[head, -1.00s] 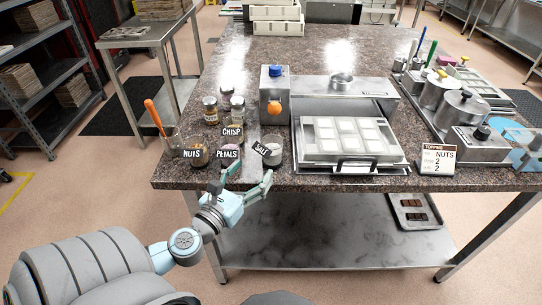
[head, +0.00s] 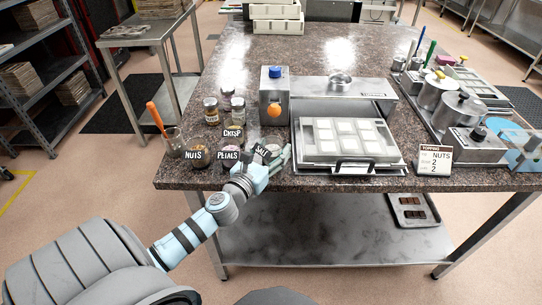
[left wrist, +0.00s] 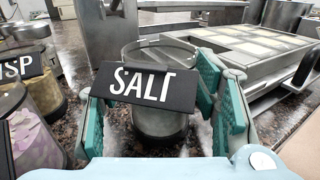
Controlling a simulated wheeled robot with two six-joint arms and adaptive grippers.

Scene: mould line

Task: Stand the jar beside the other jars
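The salt jar (left wrist: 158,118), a clear jar with a black SALT card (left wrist: 148,86) across its front, stands on the dark stone counter. My left gripper (head: 270,160) is at the counter's front edge. Its teal fingers are spread on either side of the salt jar, with a visible gap at the left finger; contact on the right is unclear. The other jars stand to the left: the nuts jar (head: 199,163), the petals jar (head: 228,166), the crisp jar (head: 233,128), and lidded jars (head: 211,112) behind. My right gripper is not in view.
A glass with an orange-handled tool (head: 173,146) stands left of the jars. A steel machine with an orange knob (head: 274,108) is behind the salt jar. A mould tray (head: 347,146) and a topping sign (head: 434,160) are to the right. The counter's far middle is mostly clear.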

